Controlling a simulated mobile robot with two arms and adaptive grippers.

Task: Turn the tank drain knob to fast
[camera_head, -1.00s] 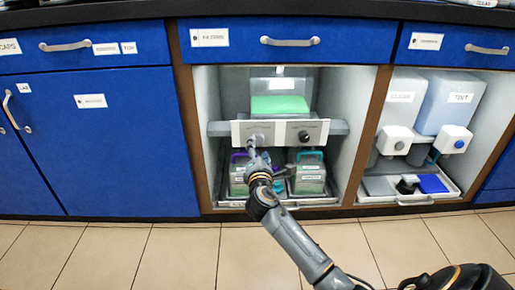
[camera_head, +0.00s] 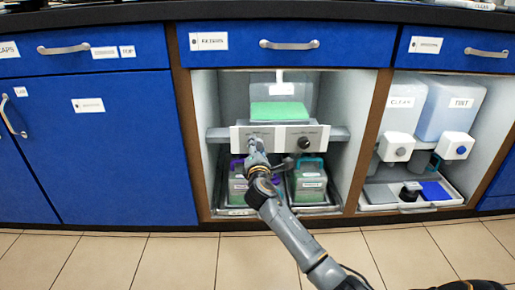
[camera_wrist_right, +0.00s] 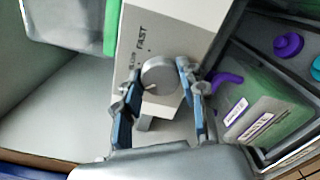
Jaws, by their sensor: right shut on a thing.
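A round grey knob (camera_wrist_right: 160,75) sits on the white control panel (camera_wrist_right: 178,22), beside printed lettering that reads FAST and a second word I cannot read clearly. My right gripper (camera_wrist_right: 160,78) has its two fingers on either side of this knob and is shut on it. In the head view my right gripper (camera_head: 258,152) reaches the left half of the panel (camera_head: 270,132) and hides that knob. A dark second knob (camera_head: 304,143) is on the panel's right half. A clear tank (camera_head: 257,92) with green contents stands above the panel. My left gripper is not in view.
Below the panel stand two green-filled boxes, one with a purple handle (camera_head: 238,185) and one with a teal handle (camera_head: 309,183). Wooden cabinet posts (camera_head: 190,130) flank the bay. White dispensers (camera_head: 397,146) stand in the right bay. The tiled floor in front is clear.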

